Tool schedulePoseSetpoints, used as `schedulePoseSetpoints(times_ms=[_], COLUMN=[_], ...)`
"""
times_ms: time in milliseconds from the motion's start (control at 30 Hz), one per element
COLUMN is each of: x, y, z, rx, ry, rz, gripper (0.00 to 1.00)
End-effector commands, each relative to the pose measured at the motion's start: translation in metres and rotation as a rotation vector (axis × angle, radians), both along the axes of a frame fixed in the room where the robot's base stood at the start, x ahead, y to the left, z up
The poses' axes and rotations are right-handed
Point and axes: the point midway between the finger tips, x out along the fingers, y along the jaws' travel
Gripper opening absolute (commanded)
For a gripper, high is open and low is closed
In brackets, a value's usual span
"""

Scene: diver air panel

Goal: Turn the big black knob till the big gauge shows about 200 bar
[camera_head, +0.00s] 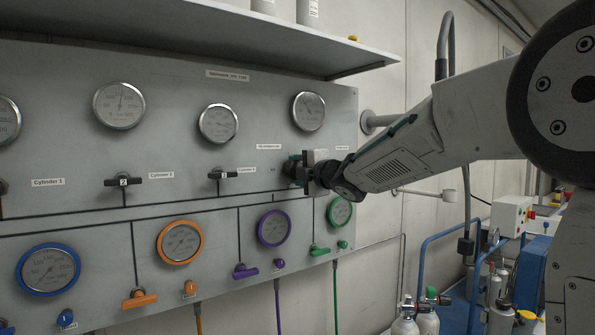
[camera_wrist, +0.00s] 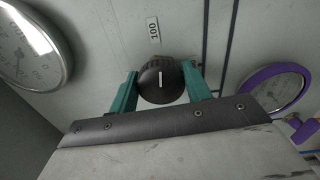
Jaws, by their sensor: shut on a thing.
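The big black knob (camera_wrist: 161,82) shows in the wrist view with a white line across its face, running up and down in the picture. My gripper (camera_wrist: 160,75) has its teal fingers on either side of the knob, shut on it. In the head view my gripper (camera_head: 296,168) is at the panel and mostly hides the knob. A silver-rimmed gauge (camera_head: 308,111) sits on the panel just above it. A silver-rimmed gauge (camera_wrist: 28,45) also shows at the left of the wrist view, with glare; I cannot read its value. A "100" label (camera_wrist: 153,30) is beside the knob.
The grey panel (camera_head: 80,160) holds other silver gauges, black valve handles and a lower row of coloured gauges. A purple gauge (camera_head: 274,228) and a green gauge (camera_head: 339,211) are below my gripper. A shelf (camera_head: 250,30) juts out above. Cylinders (camera_head: 405,325) stand at lower right.

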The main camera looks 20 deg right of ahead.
Motion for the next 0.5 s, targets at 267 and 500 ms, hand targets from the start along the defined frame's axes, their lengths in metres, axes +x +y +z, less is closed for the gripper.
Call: schedulePoseSetpoints(times_ms=[267,500], x=[0.0000,-0.0001], y=[-0.0003,0.0001], z=[-0.0024,-0.0033], rx=[0.250,0.466], ry=[0.083,0.154], rz=[-0.001,-0.001], gripper=[0.25,0.25])
